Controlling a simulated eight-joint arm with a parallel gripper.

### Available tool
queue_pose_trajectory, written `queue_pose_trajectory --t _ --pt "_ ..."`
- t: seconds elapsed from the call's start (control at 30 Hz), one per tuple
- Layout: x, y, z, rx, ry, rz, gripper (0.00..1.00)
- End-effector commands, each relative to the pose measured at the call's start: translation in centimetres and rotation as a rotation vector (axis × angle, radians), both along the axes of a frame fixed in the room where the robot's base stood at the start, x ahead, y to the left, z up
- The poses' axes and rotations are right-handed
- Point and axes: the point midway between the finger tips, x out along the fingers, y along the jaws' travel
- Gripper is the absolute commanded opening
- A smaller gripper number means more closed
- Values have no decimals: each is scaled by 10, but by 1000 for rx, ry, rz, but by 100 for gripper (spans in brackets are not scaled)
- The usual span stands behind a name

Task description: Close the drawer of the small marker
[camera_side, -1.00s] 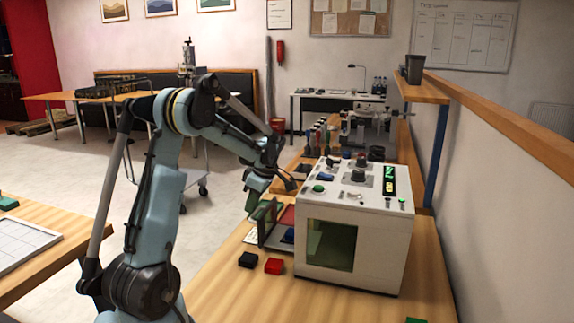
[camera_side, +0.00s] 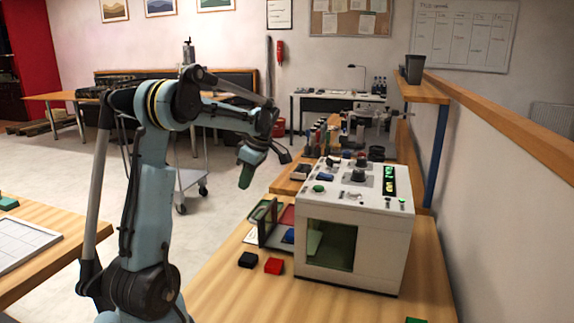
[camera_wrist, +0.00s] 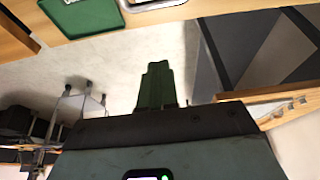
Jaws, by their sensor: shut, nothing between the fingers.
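The small marker is a white box (camera_side: 380,250) with a green-tinted window in its near side and knobs and lit displays on top. Its drawer (camera_side: 273,238) stands out from the left side, with an upright green-tinted front panel (camera_side: 261,216) at the outer end. A dark blue piece (camera_side: 289,236) shows at the drawer, partly hidden by the box. My gripper (camera_side: 244,182) is shut and empty, above and slightly left of the front panel, apart from it. In the wrist view its green fingers (camera_wrist: 155,85) are together with nothing between them.
A black block (camera_side: 247,260) and a red block (camera_side: 274,266) lie on the bench in front of the drawer. Bottles and tools (camera_side: 325,135) stand behind the marker. A wheeled trolley (camera_side: 195,185) stands on the floor behind my arm. The bench front (camera_side: 235,295) is clear.

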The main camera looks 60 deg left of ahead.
Motion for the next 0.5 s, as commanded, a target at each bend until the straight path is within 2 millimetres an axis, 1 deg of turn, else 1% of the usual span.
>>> queue_pose_trajectory --t 0.03,0.1,0.23,0.37,0.4,0.47,0.5 --pt "2 -2 8 0 0 -1 0" --pt "4 -4 16 0 0 0 0" --pt "7 -7 26 0 0 0 0" --pt "8 -8 30 -14 1 -21 20" --pt "7 -8 31 -27 3 -43 26" --pt "6 -7 31 -60 3 -99 35" --pt "5 -7 30 -88 5 -151 38"
